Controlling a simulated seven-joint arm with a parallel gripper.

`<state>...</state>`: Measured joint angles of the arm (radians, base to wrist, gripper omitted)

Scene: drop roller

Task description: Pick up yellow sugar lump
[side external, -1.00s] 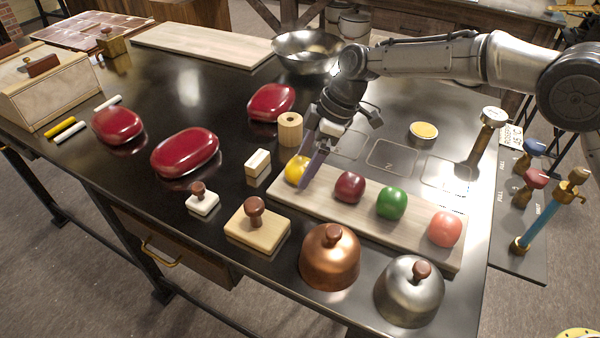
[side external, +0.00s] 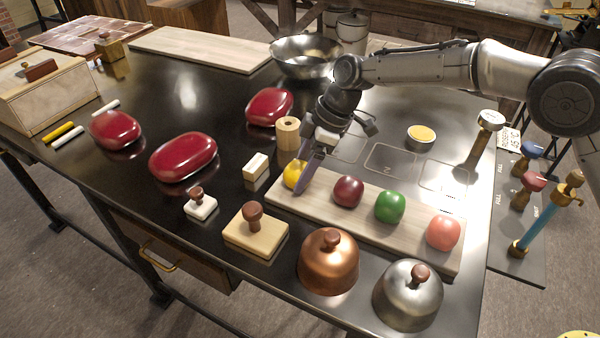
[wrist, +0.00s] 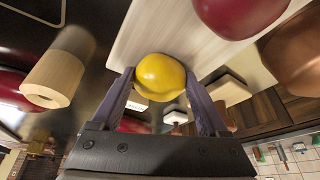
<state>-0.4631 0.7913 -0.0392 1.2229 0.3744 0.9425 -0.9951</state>
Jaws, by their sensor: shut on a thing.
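The yellow sugar lump (side external: 292,174) is a rounded, glossy piece at the left end of a pale wooden board (side external: 330,208). It also shows in the wrist view (wrist: 160,77), between the two finger tips. My gripper (side external: 303,178) reaches down over it, its purple-grey fingers on either side of the lump. The gripper (wrist: 160,88) is shut on the lump. The near finger hides part of the lump in the side view. I cannot tell whether the lump is clear of the board.
Dark red (side external: 348,191), green (side external: 390,207) and coral (side external: 443,232) lumps sit along the board. A wooden roller (side external: 287,133) and a small pale block (side external: 256,166) stand close to the left. Copper (side external: 328,262) and steel (side external: 408,294) domes stand in front.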

